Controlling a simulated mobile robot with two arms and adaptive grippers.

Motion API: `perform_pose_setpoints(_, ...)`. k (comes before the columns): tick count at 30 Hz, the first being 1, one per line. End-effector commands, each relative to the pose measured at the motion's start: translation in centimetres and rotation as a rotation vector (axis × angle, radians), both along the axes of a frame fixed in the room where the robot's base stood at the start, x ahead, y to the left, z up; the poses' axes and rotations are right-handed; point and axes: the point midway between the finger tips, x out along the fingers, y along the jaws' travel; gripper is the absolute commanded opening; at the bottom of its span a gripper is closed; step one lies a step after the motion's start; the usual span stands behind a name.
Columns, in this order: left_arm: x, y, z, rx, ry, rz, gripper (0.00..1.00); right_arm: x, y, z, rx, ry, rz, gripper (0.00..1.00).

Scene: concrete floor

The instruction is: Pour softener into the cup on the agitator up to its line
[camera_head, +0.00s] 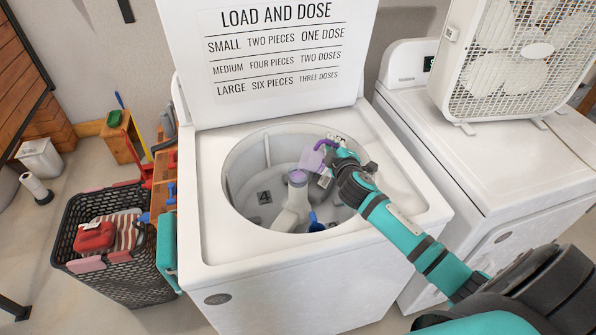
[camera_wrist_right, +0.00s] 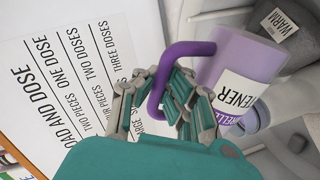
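My right gripper (camera_head: 338,165) is shut around the purple handle (camera_wrist_right: 158,80) of a translucent lilac softener jug (camera_head: 313,158). In the right wrist view the jug (camera_wrist_right: 245,62) has a white label ending in "TENER". The jug is inside the tub opening, close above and right of the agitator. The agitator (camera_head: 292,207) is a pale post in the washer tub, with a small cup (camera_head: 298,177) on top that shows purple in its mouth. The cup's line and the liquid level are too small to tell. The jug's exact tilt is unclear. My left gripper is not visible.
The washer's raised lid (camera_head: 275,75) stands behind the tub, with a dosing chart. A dryer (camera_head: 480,150) with a box fan (camera_head: 505,60) stands to the right. A black laundry basket (camera_head: 110,245) is at left. A blue object (camera_head: 316,223) is low in the tub.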

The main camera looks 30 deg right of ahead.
Motion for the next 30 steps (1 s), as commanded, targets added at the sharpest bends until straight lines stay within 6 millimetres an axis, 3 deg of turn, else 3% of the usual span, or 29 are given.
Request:
perform_pose_setpoints(19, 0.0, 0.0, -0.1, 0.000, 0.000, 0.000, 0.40, 0.0, 0.0, 0.0, -0.005, 0.001, 0.000, 0.00)
perform_pose_setpoints(21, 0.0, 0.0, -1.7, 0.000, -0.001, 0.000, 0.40, -0.6, -1.0, -1.3, 0.102, -0.051, -0.004, 0.00)
perform_pose_setpoints(25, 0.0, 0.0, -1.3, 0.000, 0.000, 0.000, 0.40, -0.6, -1.3, -0.6, 0.178, -0.092, 0.001, 0.00)
perform_pose_setpoints(30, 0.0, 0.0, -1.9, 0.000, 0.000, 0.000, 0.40, -1.0, -1.8, -1.0, 0.266, -0.137, 0.000, 0.00)
